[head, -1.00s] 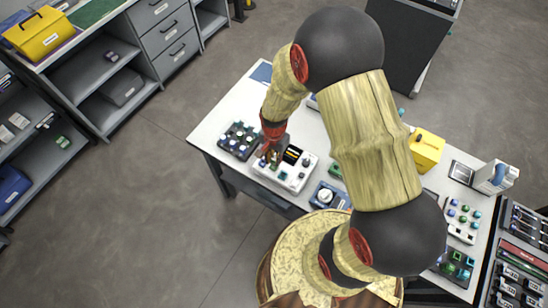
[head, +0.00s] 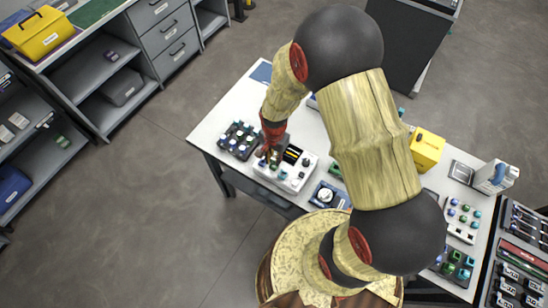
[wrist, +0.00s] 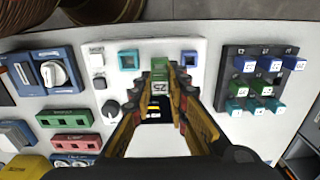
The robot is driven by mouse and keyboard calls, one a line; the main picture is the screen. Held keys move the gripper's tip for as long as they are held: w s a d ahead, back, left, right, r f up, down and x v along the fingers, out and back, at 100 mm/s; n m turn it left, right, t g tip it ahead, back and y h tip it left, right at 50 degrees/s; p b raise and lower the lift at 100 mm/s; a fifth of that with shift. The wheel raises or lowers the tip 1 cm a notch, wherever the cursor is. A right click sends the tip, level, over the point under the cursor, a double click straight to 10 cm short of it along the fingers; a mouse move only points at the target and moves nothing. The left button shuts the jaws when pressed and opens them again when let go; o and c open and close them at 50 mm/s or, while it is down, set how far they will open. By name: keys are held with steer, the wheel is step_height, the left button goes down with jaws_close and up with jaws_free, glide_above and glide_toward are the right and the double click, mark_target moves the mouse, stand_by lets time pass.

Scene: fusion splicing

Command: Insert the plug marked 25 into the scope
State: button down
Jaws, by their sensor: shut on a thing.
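The green plug marked 25 (wrist: 160,87) is between the fingers of my gripper (wrist: 160,98), which is shut on it. The scope is the white unit (wrist: 210,95) under the gripper; it also shows in the head view (head: 296,182). A teal socket (wrist: 128,60) and a blue socket (wrist: 189,58) sit on its face, either side of the plug. The plug is over the scope's face between these two sockets. Its far end and the socket there are hidden, so I cannot tell whether it is seated. In the head view my gripper (head: 268,152) is over the scope's left part.
A black rack (wrist: 235,121) with several blue, green and teal plugs stands right of the scope in the wrist view. A blue unit with a white knob (wrist: 54,73) and green and red socket blocks (wrist: 64,118) lie to the left. A yellow case (head: 426,149) stands farther along the table.

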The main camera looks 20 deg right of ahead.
steer(key=shift+f+b, duration=0.75)
steer(key=shift+f, duration=0.45)
stand_by(0.8)
steer(key=c, duration=1.8)
jaws_free()
steer(key=shift+o, duration=0.7)
steer(key=shift+r+p, duration=2.2)
steer(key=shift+r, duration=0.85)
